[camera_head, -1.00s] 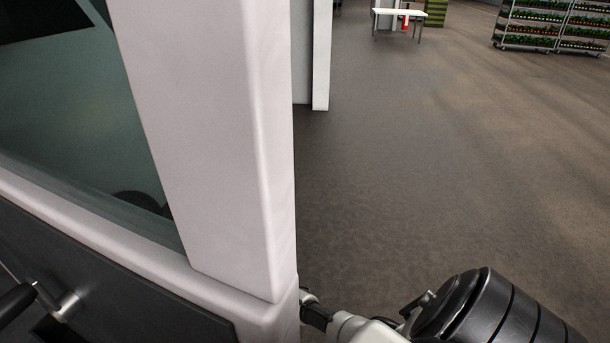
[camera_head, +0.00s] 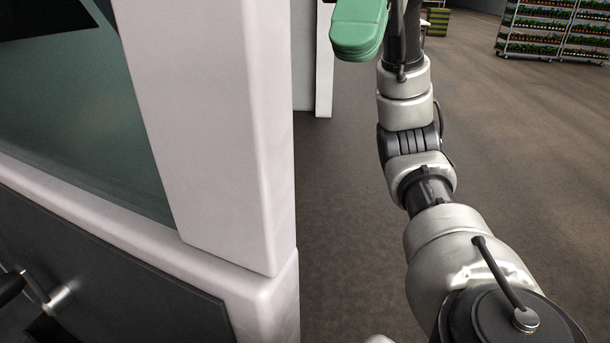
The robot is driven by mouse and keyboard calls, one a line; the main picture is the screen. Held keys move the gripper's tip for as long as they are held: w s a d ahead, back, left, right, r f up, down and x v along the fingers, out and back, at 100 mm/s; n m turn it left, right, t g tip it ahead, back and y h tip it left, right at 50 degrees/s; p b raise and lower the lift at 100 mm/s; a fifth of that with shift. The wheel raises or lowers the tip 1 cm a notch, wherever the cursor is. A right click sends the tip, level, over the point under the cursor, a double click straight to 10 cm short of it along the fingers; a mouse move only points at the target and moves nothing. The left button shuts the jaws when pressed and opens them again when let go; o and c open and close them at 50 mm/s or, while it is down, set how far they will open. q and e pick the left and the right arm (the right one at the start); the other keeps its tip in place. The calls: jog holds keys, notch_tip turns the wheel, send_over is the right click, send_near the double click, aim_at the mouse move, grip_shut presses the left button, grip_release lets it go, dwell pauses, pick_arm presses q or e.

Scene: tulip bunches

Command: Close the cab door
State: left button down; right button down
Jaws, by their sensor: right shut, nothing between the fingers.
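The cab door (camera_head: 205,130) fills the left of the head view. It has a thick white frame, a tinted window (camera_head: 75,120) and a dark lower panel (camera_head: 110,265). A dark handle with a metal mount (camera_head: 55,298) shows at the lower left. The door's white edge runs down the middle of the view; its hinge and latch cannot be made out. My right gripper (camera_head: 355,48), with green fingers, is shut and empty at the top, to the right of the door edge. No contact with the door shows. My left gripper is out of view.
Brown floor (camera_head: 530,160) lies open to the right of the door. A white post or wall (camera_head: 313,65) stands behind the door edge. Wheeled racks of potted plants (camera_head: 550,30) stand far off at the upper right, and a green crate stack (camera_head: 437,20) at the top.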

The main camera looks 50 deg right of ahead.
jog(key=p, duration=0.3)
send_near(215, 259)
jog(key=shift+s+f, duration=1.5)
jog(key=shift+s, duration=0.5)
jog(key=shift+a, duration=0.45)
